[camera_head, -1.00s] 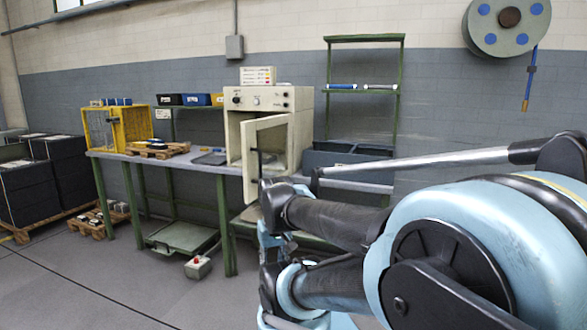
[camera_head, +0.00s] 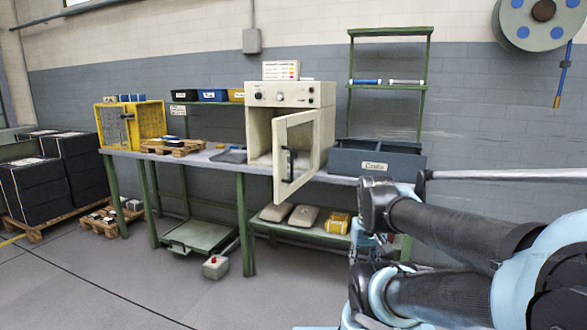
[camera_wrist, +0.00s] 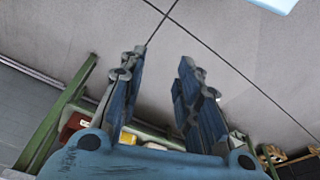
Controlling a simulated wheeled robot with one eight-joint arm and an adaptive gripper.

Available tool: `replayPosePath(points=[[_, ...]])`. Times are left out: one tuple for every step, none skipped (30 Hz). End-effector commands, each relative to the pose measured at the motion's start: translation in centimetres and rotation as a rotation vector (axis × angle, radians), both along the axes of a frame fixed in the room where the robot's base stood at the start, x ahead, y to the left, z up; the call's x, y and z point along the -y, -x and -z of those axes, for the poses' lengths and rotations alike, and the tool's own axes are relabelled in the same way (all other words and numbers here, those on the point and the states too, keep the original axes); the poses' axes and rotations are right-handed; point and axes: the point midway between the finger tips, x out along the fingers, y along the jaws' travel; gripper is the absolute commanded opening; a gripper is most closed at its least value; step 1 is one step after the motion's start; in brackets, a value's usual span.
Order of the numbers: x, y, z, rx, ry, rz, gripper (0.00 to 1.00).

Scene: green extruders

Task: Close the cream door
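The cream door (camera_head: 298,155) hangs open on the cream oven-like cabinet (camera_head: 262,94) on the workbench, swung out toward me. It has a dark vertical handle (camera_head: 286,163) near its left edge and a framed window. The cabinet's inside shows to the left of the door. My gripper shows in the wrist view (camera_wrist: 160,95), its two blue-grey fingers apart with only floor visible between and beyond them. In the head view my arm is at the right, with the door to its left; the fingertips are not clear there. The wrist view does not show the door.
A grey bin (camera_head: 375,160) stands on the bench right of the cabinet. A yellow crate (camera_head: 147,122) and a small pallet (camera_head: 174,146) are to the left. Bags (camera_head: 301,215) lie on the lower shelf. The floor before the bench is mostly clear.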

Motion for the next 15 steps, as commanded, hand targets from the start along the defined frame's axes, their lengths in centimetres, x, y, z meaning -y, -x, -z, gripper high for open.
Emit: replayPosePath(points=[[0.0,0.0,0.0,0.0,0.0,0.0,0.31],[0.0,0.0,0.0,0.0,0.0,0.0,0.31],[0.0,0.0,0.0,0.0,-0.001,0.0,0.31],[0.0,0.4,-0.3,0.006,-0.002,-0.001,0.31],[-0.1,0.7,-0.5,0.009,-0.006,-0.003,0.31],[-0.3,0.7,-0.6,0.008,-0.013,-0.008,0.31],[-0.5,0.6,-0.7,0.006,-0.022,-0.016,0.31],[-0.7,0.4,-0.8,0.003,-0.031,-0.024,0.31],[-0.9,0.1,-1.0,-0.001,-0.051,-0.039,0.31],[-1.0,-0.2,-1.2,-0.006,-0.068,-0.052,0.31],[-1.4,-0.6,-1.5,-0.009,-0.088,-0.069,0.31],[-2.0,-1.0,-1.8,-0.013,-0.118,-0.093,0.31],[-2.5,-1.4,-2.1,-0.014,-0.142,-0.115,0.31],[-3.1,-1.8,-2.4,-0.015,-0.168,-0.138,0.31],[-3.8,-2.5,-2.9,-0.015,-0.205,-0.169,0.31]])
